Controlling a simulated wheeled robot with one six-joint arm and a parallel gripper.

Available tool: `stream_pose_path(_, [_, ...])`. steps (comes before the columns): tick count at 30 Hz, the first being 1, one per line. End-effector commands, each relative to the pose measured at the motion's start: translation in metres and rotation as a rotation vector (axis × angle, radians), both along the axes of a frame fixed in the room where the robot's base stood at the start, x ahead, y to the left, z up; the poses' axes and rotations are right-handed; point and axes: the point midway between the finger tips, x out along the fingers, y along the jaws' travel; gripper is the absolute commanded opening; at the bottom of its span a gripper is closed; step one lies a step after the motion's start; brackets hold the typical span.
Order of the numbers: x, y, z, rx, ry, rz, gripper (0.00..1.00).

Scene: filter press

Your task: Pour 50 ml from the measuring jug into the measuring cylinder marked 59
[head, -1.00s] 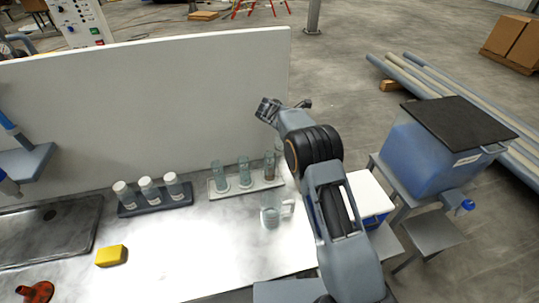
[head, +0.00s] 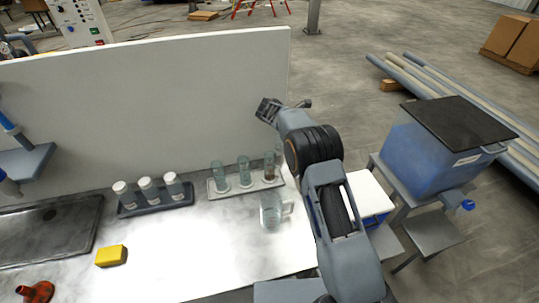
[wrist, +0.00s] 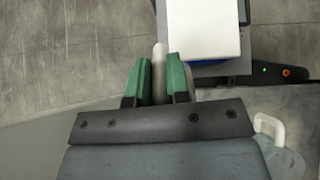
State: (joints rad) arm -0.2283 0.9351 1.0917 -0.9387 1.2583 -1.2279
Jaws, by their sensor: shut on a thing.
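The clear measuring jug (head: 271,212) stands upright on the bench in the head view, its handle to the right. Part of it and its pale handle also show at the lower right of the wrist view (wrist: 270,127). Three measuring cylinders stand in a pale rack behind it: left (head: 217,176), middle (head: 244,171) and right (head: 269,167). Their marks are too small to read. My gripper (wrist: 159,80) is shut, its green fingers on a slender pale thing (wrist: 159,68) that I cannot identify, apart from the jug. My arm hides the gripper in the head view.
Several white-capped bottles (head: 147,189) stand in a dark rack to the left. A yellow sponge (head: 111,255) lies in front. A white backboard (head: 150,100) closes off the rear. A white-lidded blue box (head: 368,193) is off the bench's right end. The bench's front middle is clear.

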Motion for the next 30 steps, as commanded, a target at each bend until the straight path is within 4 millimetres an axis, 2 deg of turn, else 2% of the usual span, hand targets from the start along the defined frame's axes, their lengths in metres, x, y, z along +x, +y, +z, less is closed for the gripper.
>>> stream_pose_path(8, [0.000, 0.000, 0.000, 0.004, 0.000, -0.001, 0.00])
stream_pose_path(14, [0.002, -0.007, 0.000, 0.070, 0.016, -0.003, 0.00])
stream_pose_path(23, [0.005, -0.020, -0.037, 0.223, 0.060, -0.002, 0.00])
stream_pose_path(30, [0.012, -0.045, -0.062, 0.409, 0.108, -0.005, 0.00])
